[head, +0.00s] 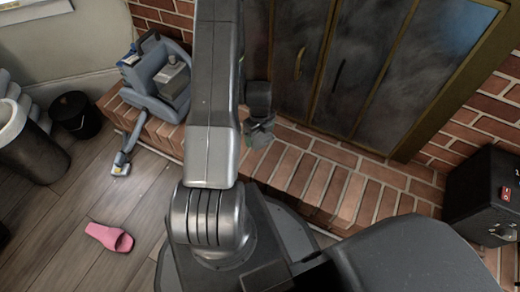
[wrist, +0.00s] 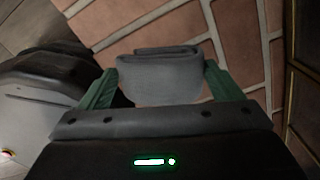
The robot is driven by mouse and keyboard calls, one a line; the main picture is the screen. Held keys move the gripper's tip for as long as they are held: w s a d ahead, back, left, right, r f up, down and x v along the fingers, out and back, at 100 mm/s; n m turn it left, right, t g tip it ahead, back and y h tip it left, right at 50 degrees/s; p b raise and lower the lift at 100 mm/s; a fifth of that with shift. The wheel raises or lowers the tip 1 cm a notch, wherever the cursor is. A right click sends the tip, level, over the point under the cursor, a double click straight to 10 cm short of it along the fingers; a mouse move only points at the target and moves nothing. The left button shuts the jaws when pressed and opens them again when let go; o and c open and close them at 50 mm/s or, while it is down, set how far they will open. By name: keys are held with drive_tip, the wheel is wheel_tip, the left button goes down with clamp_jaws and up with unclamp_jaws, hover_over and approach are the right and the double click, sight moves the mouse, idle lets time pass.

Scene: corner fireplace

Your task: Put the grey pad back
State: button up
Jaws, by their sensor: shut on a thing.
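The grey pad (wrist: 158,82) looks folded or rolled and sits between the green fingers of my gripper (wrist: 160,72) in the wrist view. My gripper is shut on it, with a finger at each side. Brick lies behind the pad; I cannot tell whether the pad touches it. In the head view my gripper (head: 260,128) is over the brick hearth, close to the fireplace doors. My arm hides part of the hearth there, and the pad is too small to make out clearly.
The brick hearth (head: 318,178) is bare to the right of my gripper. Dark fireplace doors (head: 342,65) stand behind it. A blue-grey machine (head: 165,82) is at the left, a black case (head: 485,195) at the right. A pink slipper (head: 109,237) lies on the wooden floor.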

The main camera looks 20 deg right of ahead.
sight(259, 135)
wheel_tip(259, 135, down, 8)
drive_tip(key=shift+f+b, duration=0.15)
drive_tip(key=shift+b, duration=1.1)
drive_tip(key=o, duration=0.8)
drive_tip(key=shift+c, duration=0.2)
wheel_tip(259, 135, up, 12)
drive_tip(key=p, duration=0.4)
